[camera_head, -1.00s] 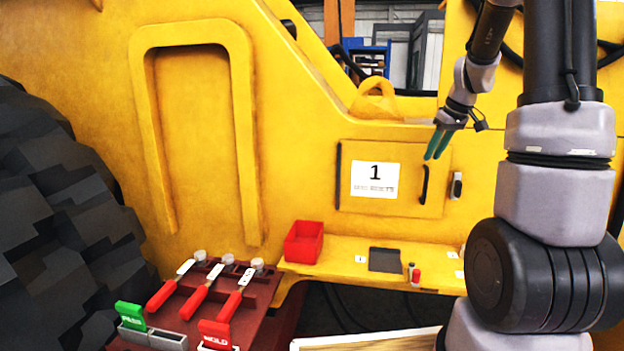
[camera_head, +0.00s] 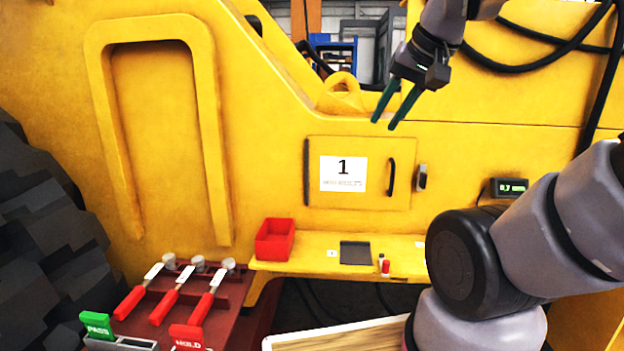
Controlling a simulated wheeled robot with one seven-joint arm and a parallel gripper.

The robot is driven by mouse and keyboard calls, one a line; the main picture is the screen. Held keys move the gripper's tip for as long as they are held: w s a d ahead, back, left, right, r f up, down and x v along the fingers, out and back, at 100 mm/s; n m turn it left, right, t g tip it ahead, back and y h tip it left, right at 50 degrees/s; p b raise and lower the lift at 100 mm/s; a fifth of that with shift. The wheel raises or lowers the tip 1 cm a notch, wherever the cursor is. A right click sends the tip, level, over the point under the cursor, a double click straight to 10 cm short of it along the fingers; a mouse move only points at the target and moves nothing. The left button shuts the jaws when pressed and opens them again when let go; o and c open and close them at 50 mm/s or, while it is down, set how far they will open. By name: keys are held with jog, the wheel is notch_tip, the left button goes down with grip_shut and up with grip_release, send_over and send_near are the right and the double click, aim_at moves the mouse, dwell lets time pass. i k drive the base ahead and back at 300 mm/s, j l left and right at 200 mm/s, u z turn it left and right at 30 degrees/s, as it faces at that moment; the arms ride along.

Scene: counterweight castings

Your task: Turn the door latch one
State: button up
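The yellow door (camera_head: 385,197) bears a white sign with a "1" (camera_head: 343,173). It sits flush in the yellow casting and looks shut. A dark upright handle (camera_head: 391,177) is near its right edge. A small grey latch (camera_head: 421,177) is on the casting just right of the door. My gripper (camera_head: 383,125) is above the door's upper right part in the picture, apart from the latch. Its two dark green fingers are spread with a gap between them, and nothing is held.
A yellow shelf (camera_head: 300,262) below the door holds a red bin (camera_head: 275,240), a dark square pad (camera_head: 355,253) and small red-and-white items (camera_head: 384,265). Red-handled tools (camera_head: 171,298) lie on a dark red stand at lower left. A small display (camera_head: 509,187) and black hoses (camera_head: 545,40) are at right.

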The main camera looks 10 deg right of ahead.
aim_at(422, 177)
jog(key=j+z, duration=0.25)
jog(key=z, duration=0.15)
jog(key=j+z, duration=0.35)
jog(key=k+j+z, duration=0.1)
jog(key=z, duration=0.3)
jog(key=j, duration=0.1)
